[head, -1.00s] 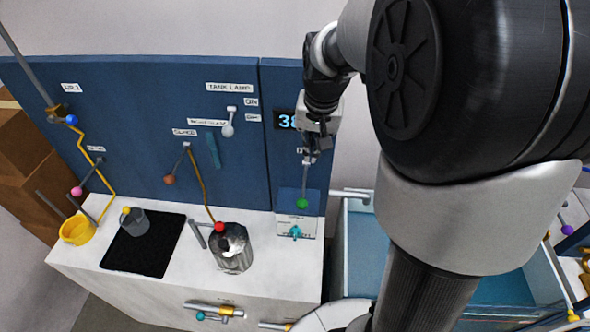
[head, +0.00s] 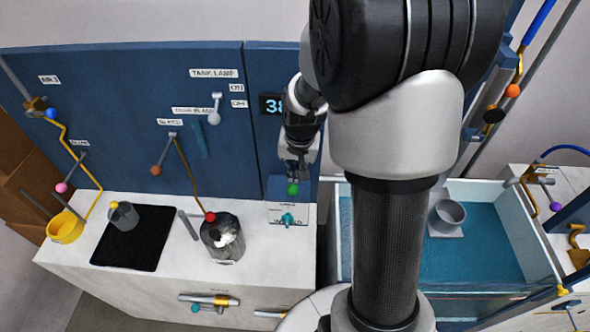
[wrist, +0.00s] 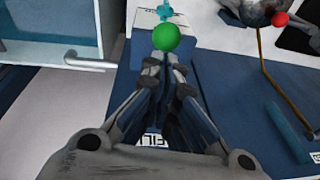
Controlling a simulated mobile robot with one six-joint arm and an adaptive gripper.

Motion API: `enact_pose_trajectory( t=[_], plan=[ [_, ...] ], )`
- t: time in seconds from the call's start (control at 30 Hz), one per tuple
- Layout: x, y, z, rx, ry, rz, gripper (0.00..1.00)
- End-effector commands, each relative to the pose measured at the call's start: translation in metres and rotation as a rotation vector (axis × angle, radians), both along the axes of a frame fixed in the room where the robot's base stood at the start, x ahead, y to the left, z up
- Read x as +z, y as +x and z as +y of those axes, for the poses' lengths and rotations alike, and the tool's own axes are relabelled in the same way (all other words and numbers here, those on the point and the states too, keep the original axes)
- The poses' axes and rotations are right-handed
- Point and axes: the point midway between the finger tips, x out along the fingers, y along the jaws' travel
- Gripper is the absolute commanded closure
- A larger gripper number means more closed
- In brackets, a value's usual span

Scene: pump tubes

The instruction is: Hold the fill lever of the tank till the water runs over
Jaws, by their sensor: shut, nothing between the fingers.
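The fill lever ends in a green ball (head: 293,189) in front of the blue panel, left of the tank (head: 336,225). My gripper (head: 294,179) is right by the ball on its upper side, fingers shut and empty. In the wrist view the green ball (wrist: 166,37) sits just beyond my fingertips (wrist: 166,64); I cannot tell whether they touch it. The lever's rod is hidden behind my fingers, and the FILL label (wrist: 152,140) is partly covered. The tank holds teal water (head: 490,255), below the rim where I can see it. My arm hides its middle.
A grey cup-like piece (head: 447,217) stands in the tank. A black mat, small grey cup and yellow ring are further left. A teal knob (head: 287,219) is below the green ball.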

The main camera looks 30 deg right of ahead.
Motion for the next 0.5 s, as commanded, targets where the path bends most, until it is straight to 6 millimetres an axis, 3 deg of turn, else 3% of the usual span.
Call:
enact_pose_trajectory(
  t=[0.3,0.5],
  plan=[
    [-0.001,0.000,0.000,0.001,-0.002,-0.002,1.00],
    [-0.015,-0.003,0.002,0.001,-0.039,-0.052,1.00]
  ],
)
